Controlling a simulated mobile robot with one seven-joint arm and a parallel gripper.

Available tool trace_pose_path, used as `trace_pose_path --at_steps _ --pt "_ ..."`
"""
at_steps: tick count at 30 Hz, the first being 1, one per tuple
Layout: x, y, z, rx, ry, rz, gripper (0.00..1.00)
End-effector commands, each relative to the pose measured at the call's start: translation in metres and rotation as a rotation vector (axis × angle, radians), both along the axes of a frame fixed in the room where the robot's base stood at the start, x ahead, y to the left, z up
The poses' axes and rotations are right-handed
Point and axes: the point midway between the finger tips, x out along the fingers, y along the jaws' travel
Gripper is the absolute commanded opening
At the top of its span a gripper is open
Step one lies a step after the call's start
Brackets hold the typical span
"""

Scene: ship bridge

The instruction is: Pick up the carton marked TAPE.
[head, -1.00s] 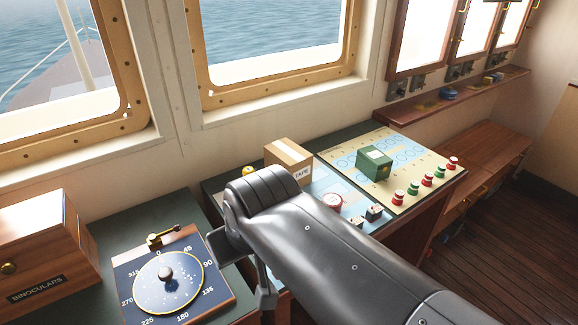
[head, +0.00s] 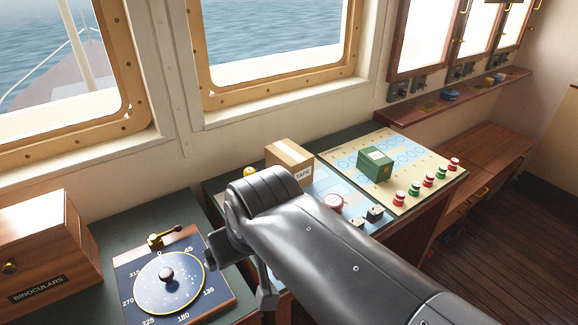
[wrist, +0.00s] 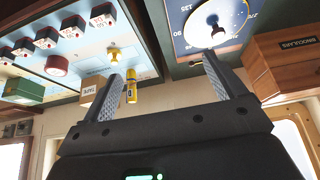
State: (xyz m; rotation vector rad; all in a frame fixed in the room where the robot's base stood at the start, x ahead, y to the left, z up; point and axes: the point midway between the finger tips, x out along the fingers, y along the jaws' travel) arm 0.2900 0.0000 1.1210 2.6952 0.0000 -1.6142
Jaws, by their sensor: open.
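The carton marked TAPE (head: 289,162) is a brown cardboard box with a white label. It stands on the console below the window, just behind my arm in the head view, which hides its lower part. It also shows small in the wrist view (wrist: 88,96), left of my left-hand finger. My gripper (wrist: 163,64) is open and empty, its two fingers wide apart and clear of the carton. In the head view my arm largely hides the gripper.
A green box (head: 375,164) stands on the chart panel right of the carton, near red and green knobs. A yellow cylinder (wrist: 131,87) is beside my left-hand finger in the wrist view. A compass dial (head: 168,284) and a BINOCULARS box (head: 38,250) are at left.

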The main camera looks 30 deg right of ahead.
Motion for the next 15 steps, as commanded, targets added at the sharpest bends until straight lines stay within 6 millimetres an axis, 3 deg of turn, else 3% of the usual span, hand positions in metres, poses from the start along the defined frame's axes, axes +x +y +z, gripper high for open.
trace_pose_path --at_steps 4,11,15 --pt "0.000 0.000 0.000 0.000 0.000 0.000 1.00" --pt "0.001 -0.001 0.001 0.000 0.001 0.000 1.00" --pt "0.017 -0.006 0.010 -0.005 0.012 -0.001 1.00"
